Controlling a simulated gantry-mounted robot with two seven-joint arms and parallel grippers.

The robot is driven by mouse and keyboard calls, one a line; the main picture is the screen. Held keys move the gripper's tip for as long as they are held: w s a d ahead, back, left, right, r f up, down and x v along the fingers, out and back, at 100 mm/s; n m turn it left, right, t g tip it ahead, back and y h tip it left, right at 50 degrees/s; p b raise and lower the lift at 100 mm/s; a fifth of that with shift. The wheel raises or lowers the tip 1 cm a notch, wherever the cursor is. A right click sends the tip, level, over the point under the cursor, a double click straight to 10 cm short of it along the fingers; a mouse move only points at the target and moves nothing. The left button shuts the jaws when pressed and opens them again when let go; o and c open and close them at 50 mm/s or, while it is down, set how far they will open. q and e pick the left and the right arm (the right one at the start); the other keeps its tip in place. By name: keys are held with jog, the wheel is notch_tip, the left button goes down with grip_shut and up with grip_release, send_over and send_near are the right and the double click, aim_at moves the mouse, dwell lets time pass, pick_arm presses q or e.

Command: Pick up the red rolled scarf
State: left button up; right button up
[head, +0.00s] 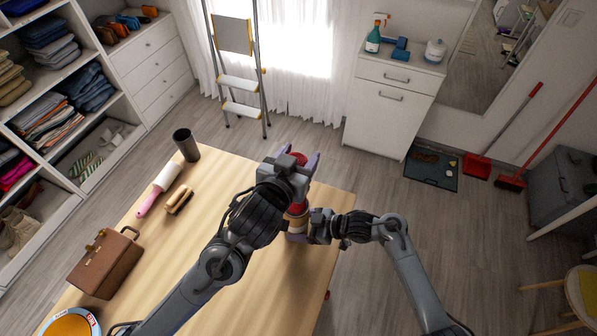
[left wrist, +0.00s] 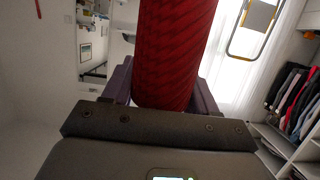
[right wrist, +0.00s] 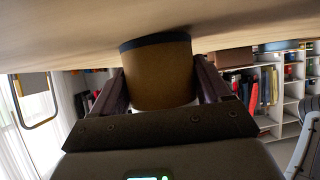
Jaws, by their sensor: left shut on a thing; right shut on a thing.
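The red rolled scarf (head: 299,158) shows between the fingers of my left gripper (head: 296,163), which is shut on it above the table. In the left wrist view the scarf (left wrist: 176,50) is a ribbed red roll standing out from between the fingers. My right gripper (head: 301,226) is shut on a tan cylinder (right wrist: 158,78) with a dark rim, close to the tabletop. In the head view red shows just above the tan cylinder. My left arm hides part of this, so I cannot tell whether the scarf sits in the cylinder or apart from it.
The wooden table (head: 240,285) carries a dark cup (head: 186,145), a lint roller (head: 160,187), a brush (head: 179,200), a brown case (head: 105,264) and a round blue-rimmed item (head: 70,324). Cubby shelves (head: 62,154) stand left. A stepladder (head: 240,82) stands behind.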

pick_arm(q)
notch_tip(320, 180, up, 3)
jog(key=shift+r, duration=0.2)
pick_arm(e)
jog(key=shift+r, duration=0.2)
pick_arm(q)
jog(key=shift+r+p, duration=0.3)
jog(key=shift+p, duration=0.05)
pick_arm(e)
jog(key=shift+r, duration=0.15)
pick_arm(q)
jog(key=shift+r+p, duration=1.9)
jog(key=shift+r, duration=0.05)
pick_arm(e)
jog(key=shift+r, duration=1.9)
jog(key=o, duration=0.8)
jog(key=shift+c, duration=0.2)
